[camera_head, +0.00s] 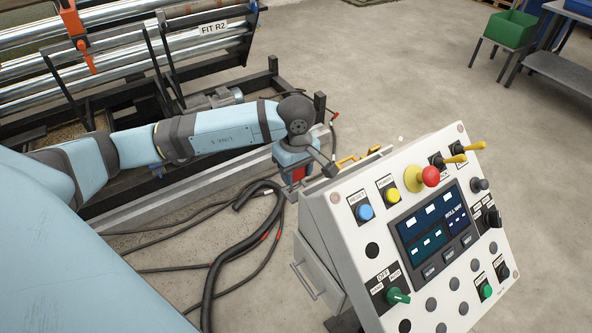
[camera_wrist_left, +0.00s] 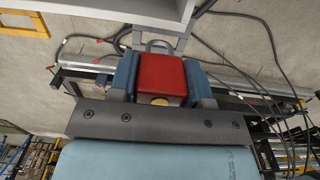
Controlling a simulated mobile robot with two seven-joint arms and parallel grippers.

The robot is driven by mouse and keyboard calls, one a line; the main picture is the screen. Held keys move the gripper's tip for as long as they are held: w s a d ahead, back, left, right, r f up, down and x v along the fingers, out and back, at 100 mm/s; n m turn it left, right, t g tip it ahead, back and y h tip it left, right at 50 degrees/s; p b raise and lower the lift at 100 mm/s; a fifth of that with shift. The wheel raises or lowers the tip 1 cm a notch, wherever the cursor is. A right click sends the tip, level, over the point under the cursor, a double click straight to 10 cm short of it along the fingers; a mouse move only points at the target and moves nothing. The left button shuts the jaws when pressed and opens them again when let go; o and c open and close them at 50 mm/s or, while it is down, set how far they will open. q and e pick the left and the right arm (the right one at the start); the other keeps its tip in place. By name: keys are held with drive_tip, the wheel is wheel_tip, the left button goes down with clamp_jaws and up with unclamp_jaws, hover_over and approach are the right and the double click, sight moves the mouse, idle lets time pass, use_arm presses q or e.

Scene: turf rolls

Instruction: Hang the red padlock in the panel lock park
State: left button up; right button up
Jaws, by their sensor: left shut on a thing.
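My left gripper (camera_head: 297,160) is beside the upper left edge of the control panel (camera_head: 345,222). It is shut on the red padlock (camera_head: 298,174), which shows only partly in the head view. In the left wrist view the padlock's red body (camera_wrist_left: 160,74) sits between the two blue fingers, with its grey shackle pointing to the picture's top. A yellow bracket (camera_head: 358,158) shows behind the panel's top edge, to the right of the gripper; I cannot tell for sure whether it is the lock park. The padlock is apart from it. My right gripper is not in view.
A roller machine (camera_head: 110,70) stands at the back left. A green bin (camera_head: 511,29) is far right; floor between is clear.

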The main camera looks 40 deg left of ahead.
use_arm(q)
drive_tip(key=shift+f+b, duration=0.75)
drive_tip(key=shift+f, duration=0.15)
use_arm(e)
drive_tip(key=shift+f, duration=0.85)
use_arm(q)
drive_tip(key=shift+f, duration=0.1)
drive_tip(key=o, duration=1)
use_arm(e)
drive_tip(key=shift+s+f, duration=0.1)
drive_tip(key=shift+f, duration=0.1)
use_arm(q)
drive_tip(key=shift+o, duration=0.2)
drive_tip(key=shift+r, duration=0.5)
wheel_tip(320, 180, up, 13)
drive_tip(key=shift+r, duration=0.1)
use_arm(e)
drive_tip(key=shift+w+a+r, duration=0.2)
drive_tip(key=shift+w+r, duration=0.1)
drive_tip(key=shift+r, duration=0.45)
